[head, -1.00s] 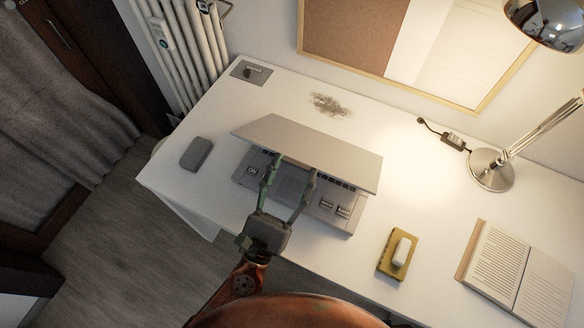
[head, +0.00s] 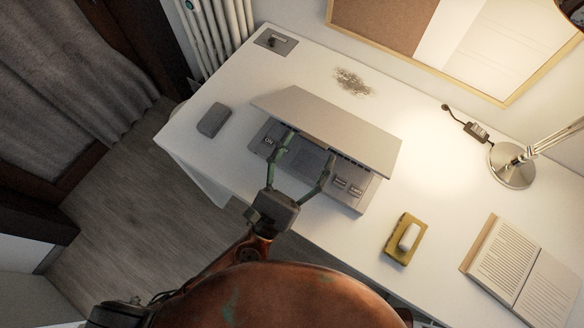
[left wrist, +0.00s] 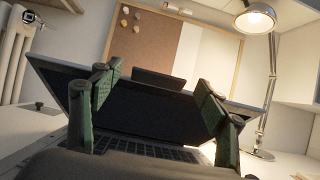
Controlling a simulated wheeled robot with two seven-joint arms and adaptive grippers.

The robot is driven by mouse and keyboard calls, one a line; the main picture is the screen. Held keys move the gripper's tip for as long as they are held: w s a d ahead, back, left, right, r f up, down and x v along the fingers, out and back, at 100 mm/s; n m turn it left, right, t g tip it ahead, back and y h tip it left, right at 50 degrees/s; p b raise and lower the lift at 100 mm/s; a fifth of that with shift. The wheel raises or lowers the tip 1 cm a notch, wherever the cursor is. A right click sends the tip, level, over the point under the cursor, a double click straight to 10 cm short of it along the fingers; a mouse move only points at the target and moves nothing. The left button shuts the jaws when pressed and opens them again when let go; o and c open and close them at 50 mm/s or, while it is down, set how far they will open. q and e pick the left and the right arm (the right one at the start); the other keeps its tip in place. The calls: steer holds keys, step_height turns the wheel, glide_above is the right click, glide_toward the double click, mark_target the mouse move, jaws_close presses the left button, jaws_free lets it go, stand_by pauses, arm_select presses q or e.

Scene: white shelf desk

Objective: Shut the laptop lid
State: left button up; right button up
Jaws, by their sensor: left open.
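The laptop stands on the white desk, its lid (head: 335,128) part-way open and leaning over the rear of its base (head: 350,190). In the left wrist view, the dark screen (left wrist: 150,112) faces me above the keyboard (left wrist: 150,150). My left gripper (head: 310,146) is open and empty over the front of the base. Its two fingers are spread apart in front of the screen side of the lid, and they show at both sides in the left wrist view (left wrist: 158,92). I cannot tell whether the fingertips touch the lid. My right gripper is not in view.
A yellow sponge dish with a white block (head: 405,240) and an open book (head: 520,268) lie right of the laptop. A desk lamp base (head: 512,165) stands farther back. A dark grey block (head: 213,120) lies to the left. The desk behind the lid is mostly clear.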

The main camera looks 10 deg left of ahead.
arm_select(q)
steer(key=v, duration=1)
steer(key=shift+s, duration=0.15)
steer(key=shift+f, duration=0.1)
